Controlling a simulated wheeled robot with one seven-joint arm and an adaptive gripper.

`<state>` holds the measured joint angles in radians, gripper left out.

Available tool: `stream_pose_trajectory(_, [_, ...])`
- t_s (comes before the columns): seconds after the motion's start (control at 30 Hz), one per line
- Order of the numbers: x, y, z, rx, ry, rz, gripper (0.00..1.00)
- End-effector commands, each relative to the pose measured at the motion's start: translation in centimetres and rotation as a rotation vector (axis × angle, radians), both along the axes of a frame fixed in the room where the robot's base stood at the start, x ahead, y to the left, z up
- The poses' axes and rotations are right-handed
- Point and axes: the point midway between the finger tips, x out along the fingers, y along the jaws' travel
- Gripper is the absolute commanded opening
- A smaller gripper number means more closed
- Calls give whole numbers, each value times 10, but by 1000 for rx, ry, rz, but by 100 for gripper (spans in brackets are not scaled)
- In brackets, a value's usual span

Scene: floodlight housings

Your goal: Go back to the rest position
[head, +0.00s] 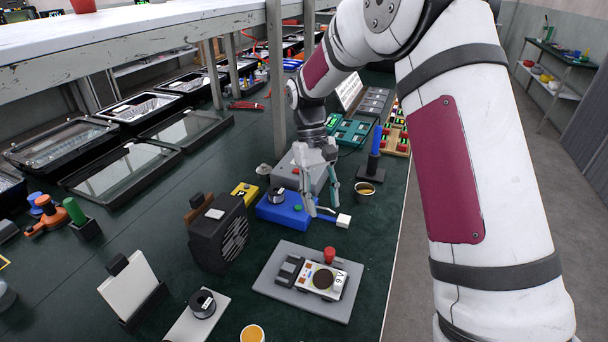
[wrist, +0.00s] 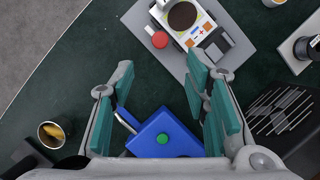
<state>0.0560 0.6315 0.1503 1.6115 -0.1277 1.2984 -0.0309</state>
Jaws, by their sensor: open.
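My gripper (head: 322,190) hangs above the green bench in the head view, over the area of a blue box with a green button (head: 290,211). In the wrist view my gripper (wrist: 164,95) has its two teal-padded fingers spread wide, with nothing between the tips but bench surface. The blue box (wrist: 150,143) lies below and between the fingers in that view, its green button showing. My gripper looks apart from it, though the exact height is hard to tell.
A grey plate (head: 268,279) carries a white device (head: 321,280) and a red knob. A black speaker-like box (head: 218,235) stands left. A cup (head: 365,190) and a blue post (head: 377,141) stand right. A shelf post (head: 275,75) rises behind. The aisle floor right is clear.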

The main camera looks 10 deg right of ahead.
Motion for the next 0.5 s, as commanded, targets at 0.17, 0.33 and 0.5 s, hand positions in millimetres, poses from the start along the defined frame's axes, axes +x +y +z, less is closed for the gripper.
stream_pose_trajectory(0.17, [-4,-1,12,-3,-19,-2,42])
stream_pose_trajectory(0.33, [-27,-3,59,-11,-97,-12,42])
stream_pose_trajectory(0.5, [-66,-6,113,-19,-203,-31,42])
